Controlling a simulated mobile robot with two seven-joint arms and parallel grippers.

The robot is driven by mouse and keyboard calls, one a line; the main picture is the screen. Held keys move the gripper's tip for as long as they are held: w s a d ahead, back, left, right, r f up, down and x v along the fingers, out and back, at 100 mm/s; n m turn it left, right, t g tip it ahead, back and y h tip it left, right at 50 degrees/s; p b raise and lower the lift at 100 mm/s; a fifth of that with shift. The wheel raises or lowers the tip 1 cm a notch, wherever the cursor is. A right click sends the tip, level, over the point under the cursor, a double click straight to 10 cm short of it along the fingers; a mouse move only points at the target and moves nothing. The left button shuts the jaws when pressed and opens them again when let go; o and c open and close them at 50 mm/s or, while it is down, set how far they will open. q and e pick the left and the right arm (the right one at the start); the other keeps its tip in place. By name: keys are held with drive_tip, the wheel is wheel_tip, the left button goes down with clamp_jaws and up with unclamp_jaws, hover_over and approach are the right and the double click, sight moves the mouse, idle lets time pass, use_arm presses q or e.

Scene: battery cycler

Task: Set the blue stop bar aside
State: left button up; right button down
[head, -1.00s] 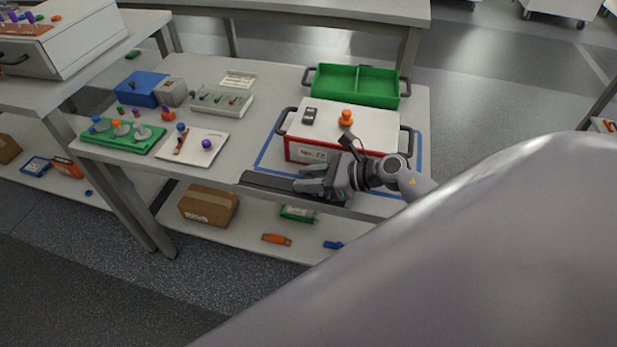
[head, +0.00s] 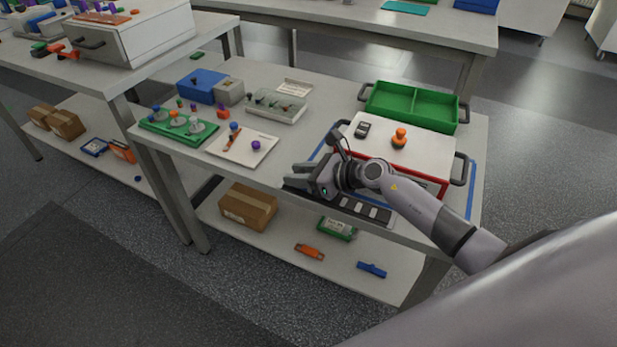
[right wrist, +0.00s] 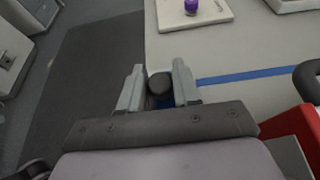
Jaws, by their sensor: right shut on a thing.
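My right gripper (head: 292,182) is at the table's front edge, left of the white box with the red rim (head: 412,138). In the right wrist view its two fingers (right wrist: 158,80) are closed on either side of a dark round knob with a little blue under it, which I take for the blue stop bar (right wrist: 164,102). Most of the bar is hidden by the fingers and the palm, and it does not show clearly in the head view. My left gripper is in neither view.
A dark strip with light patches (head: 368,211) lies along the front edge. An orange knob (head: 399,138) and a small dark device (head: 362,129) sit on the box. A green tray (head: 412,122) stands behind. A white board (head: 262,149) and a green board (head: 153,125) are left.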

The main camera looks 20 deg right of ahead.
drive_tip(key=shift+w+a+r, duration=0.1)
drive_tip(key=c, duration=1.1)
unclamp_jaws()
drive_tip(key=shift+o, duration=1.1)
drive_tip(key=shift+w+a, duration=0.1)
drive_tip(key=shift+w, duration=0.05)
drive_tip(key=shift+s+d+r, duration=0.1)
drive_tip(key=shift+s+d, duration=0.35)
drive_tip(key=shift+v, duration=3)
drive_tip(key=shift+a, duration=0.1)
